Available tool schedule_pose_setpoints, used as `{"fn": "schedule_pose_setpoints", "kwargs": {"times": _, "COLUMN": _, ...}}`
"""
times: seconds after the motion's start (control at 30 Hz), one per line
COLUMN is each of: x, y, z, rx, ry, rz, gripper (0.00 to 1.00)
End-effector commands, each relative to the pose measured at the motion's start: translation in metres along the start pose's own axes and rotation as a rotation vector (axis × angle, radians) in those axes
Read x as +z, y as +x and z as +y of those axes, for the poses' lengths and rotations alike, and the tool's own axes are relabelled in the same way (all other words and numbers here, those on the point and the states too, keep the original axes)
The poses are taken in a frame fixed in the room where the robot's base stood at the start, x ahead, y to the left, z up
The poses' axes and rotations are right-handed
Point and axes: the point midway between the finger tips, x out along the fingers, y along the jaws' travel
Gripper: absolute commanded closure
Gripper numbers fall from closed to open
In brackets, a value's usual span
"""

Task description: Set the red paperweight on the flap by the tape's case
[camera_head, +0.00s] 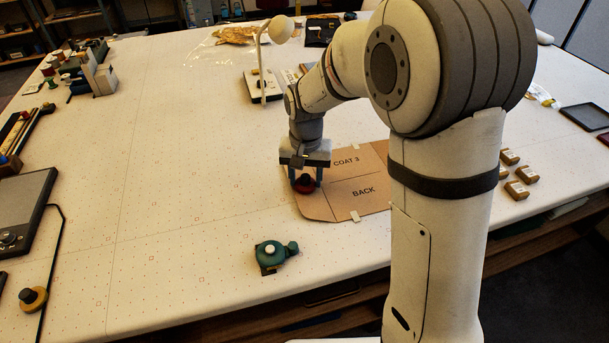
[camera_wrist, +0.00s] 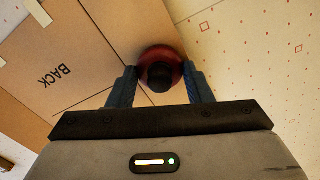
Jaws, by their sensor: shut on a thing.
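The red paperweight (camera_head: 305,184), round with a dark knob, is between the fingers of my gripper (camera_head: 305,178). It also shows in the wrist view (camera_wrist: 160,56), with the blue fingers of my gripper (camera_wrist: 161,84) closed on either side of its dark knob. It is over the left edge of the brown card flap (camera_head: 318,206), which is marked "COAT 3" and "BACK". I cannot tell whether it touches the card. The tape's case (camera_head: 270,254), green and round with a pale centre, lies on the table in front of the flap, apart from it.
My arm hides the flap's right side. Several small boxes (camera_head: 516,189) stand right of my arm. A lamp (camera_head: 264,62) stands behind my gripper. A yellow-and-black knob (camera_head: 33,298) is at the front left. The table's left middle is clear.

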Motion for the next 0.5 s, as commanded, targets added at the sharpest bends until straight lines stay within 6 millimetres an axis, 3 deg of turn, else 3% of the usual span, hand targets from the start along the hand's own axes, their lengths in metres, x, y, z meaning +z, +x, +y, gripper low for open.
{"fn": "schedule_pose_setpoints", "kwargs": {"times": 0.3, "x": 0.0, "y": 0.007, "z": -0.0003, "rx": 0.0, "ry": -0.001, "rz": 0.0, "gripper": 0.85}}
{"fn": "schedule_pose_setpoints", "kwargs": {"times": 0.33, "x": 0.0, "y": 0.0069, "z": -0.0003, "rx": 0.0, "ry": -0.001, "rz": 0.001, "gripper": 0.54}}
{"fn": "schedule_pose_setpoints", "kwargs": {"times": 0.5, "x": 0.0, "y": 0.0062, "z": -0.0004, "rx": 0.0, "ry": -0.001, "rz": 0.0, "gripper": 0.4}}
